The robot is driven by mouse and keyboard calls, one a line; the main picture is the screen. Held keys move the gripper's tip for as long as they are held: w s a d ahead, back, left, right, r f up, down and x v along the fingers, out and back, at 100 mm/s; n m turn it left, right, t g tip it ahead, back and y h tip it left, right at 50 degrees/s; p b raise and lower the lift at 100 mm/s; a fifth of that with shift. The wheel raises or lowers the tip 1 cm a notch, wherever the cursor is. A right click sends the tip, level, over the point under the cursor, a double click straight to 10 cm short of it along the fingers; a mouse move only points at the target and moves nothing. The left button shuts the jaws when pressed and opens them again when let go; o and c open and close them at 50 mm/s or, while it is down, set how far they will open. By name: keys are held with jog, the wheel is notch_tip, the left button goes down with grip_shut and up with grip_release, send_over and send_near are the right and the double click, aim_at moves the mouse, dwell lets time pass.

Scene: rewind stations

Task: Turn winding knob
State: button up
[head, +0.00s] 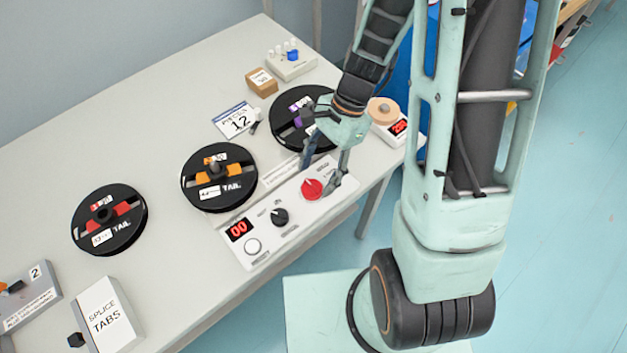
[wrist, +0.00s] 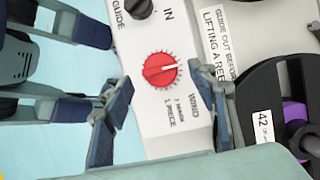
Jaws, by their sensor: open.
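The red winding knob (head: 311,188) is on the white control panel (head: 262,222) at the table's front edge. My gripper (head: 322,178) is open above the knob. In the wrist view its two fingers (wrist: 165,100) stand on either side of the knob, apart from it. Nothing is between the fingers that I can see held.
A black knob (head: 280,217) and a red display (head: 238,230) reading 00 share the panel. A black reel with orange (head: 219,166) and one with red (head: 109,219) lie left. A purple-marked reel (head: 290,118) lies behind my gripper, close to one finger in the wrist view.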

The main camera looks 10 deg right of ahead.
aim_at(312, 184)
jog(key=shift+x, duration=1.7)
jog(key=c, duration=1.2)
jog(key=shift+o, duration=0.2)
jog(key=shift+w+n, duration=0.1)
jog(key=shift+n, duration=0.2)
jog(key=shift+a+n+g+h, duration=0.1)
jog(key=shift+n+g+h, duration=0.3)
jog(key=shift+n, duration=0.85)
jog(key=shift+n+g+h, duration=0.3)
jog(key=shift+n+h, duration=0.1)
jog(key=shift+n, duration=0.85)
jog(key=shift+w, duration=0.1)
jog(key=o, duration=1.2)
jog(key=shift+c, duration=0.2)
